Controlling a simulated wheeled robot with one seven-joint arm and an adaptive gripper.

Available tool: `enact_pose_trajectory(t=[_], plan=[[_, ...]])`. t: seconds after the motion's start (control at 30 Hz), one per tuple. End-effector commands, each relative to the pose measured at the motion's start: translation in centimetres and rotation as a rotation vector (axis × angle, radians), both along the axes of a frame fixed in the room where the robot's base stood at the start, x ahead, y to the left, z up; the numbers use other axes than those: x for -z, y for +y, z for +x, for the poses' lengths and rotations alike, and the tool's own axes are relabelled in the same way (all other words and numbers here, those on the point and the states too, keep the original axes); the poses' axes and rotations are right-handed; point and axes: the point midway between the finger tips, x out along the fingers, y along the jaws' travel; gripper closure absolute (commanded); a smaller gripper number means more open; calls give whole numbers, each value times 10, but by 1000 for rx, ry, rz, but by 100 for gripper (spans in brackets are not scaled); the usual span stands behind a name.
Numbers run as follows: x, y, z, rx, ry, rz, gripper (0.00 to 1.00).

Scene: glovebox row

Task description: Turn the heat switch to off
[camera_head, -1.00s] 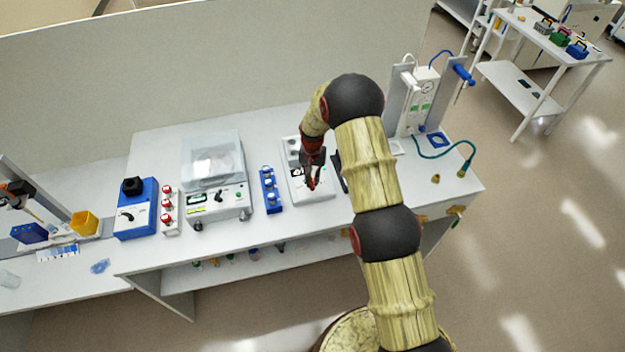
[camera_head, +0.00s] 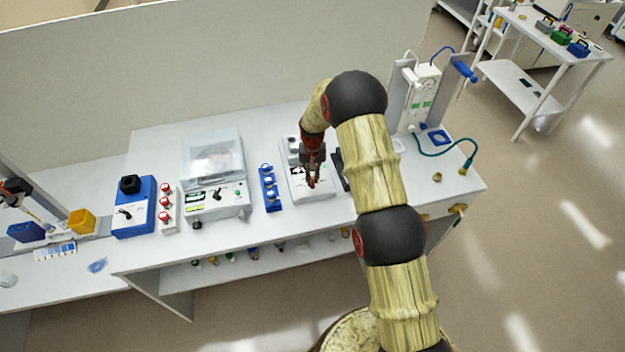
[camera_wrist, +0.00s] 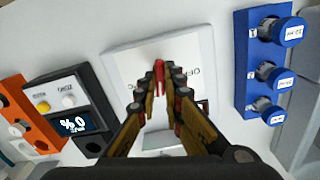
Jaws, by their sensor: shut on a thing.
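The white device (camera_head: 318,191) sits on the bench, and its pale panel (camera_wrist: 195,48) fills the middle of the wrist view. My gripper (camera_head: 312,184) is over the front part of this device, pointing down. In the wrist view my gripper (camera_wrist: 161,82) has its fingers drawn together at a small red part, which looks like the heat switch (camera_wrist: 159,65). The fingers are shut on it. They cover most of the switch, so its set position cannot be read. Some upside-down lettering shows beside it.
A dark box with a lit display (camera_wrist: 75,108) is on the device's other side. A balance (camera_head: 214,197) and a blue device (camera_head: 134,215) stand farther left. A pump stand (camera_head: 421,95) is at right.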

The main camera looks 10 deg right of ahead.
Motion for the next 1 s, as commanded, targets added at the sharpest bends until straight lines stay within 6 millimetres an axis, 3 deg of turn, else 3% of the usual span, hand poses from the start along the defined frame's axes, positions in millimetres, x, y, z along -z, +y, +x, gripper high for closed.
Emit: enact_pose_trajectory(t=[0.5,1.0], plan=[[1,1,1,-418,-3,0,100],[-1,1,1,-595,-3,0,100]])
